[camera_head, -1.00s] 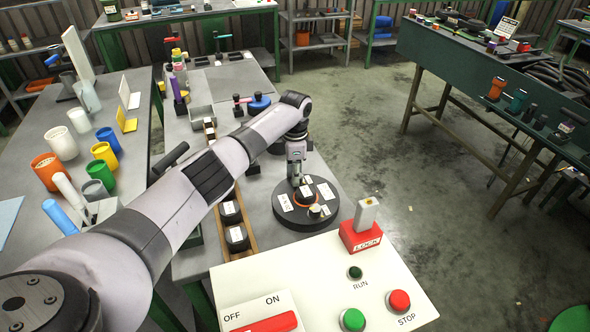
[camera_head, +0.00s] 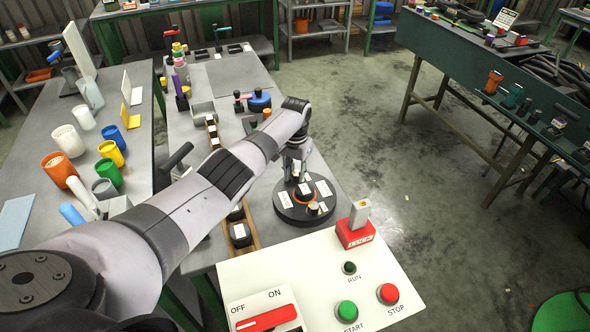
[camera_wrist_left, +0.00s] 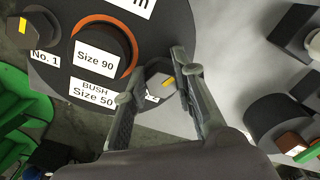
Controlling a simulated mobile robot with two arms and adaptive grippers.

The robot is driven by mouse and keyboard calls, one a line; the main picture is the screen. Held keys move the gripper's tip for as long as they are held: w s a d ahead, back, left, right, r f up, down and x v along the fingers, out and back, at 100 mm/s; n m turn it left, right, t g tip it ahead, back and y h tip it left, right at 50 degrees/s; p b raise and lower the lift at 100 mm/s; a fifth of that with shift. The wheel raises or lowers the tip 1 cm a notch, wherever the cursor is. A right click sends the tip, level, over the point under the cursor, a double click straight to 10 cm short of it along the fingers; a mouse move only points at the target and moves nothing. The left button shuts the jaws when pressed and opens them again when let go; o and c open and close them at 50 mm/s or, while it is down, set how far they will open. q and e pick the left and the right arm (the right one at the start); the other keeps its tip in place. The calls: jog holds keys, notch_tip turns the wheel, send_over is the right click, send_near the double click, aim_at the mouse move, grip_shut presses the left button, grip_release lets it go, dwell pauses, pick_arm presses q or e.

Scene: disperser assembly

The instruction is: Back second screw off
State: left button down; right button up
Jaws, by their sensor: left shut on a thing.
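A round black disc (camera_head: 290,213) with white labels lies on the grey bench, and it fills the upper left of the left wrist view (camera_wrist_left: 62,72). My left gripper (camera_head: 300,180) reaches down to its far side. The label beside this screw is mostly hidden. Another yellow-marked screw (camera_wrist_left: 20,30) sits by the "No. 1" label. Between them a dark "Size 90" part (camera_wrist_left: 100,40) sits inside an orange ring. My right gripper is not in view.
A white control panel (camera_head: 300,268) with a red LOCK block (camera_head: 355,233) and buttons stands in front of the disc. A wooden rail (camera_head: 250,226) with black blocks runs left of it. Coloured cups (camera_head: 112,152) stand on the left table.

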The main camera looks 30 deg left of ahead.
aim_at(296, 175)
pick_arm(q)
jog(key=shift+w+r+n, duration=0.1)
jog(key=shift+n, duration=1)
jog(key=shift+p, duration=0.3)
jog(key=c, duration=1.3)
grip_release()
notch_tip(296, 175, up, 12)
jog(key=shift+f, duration=0.1)
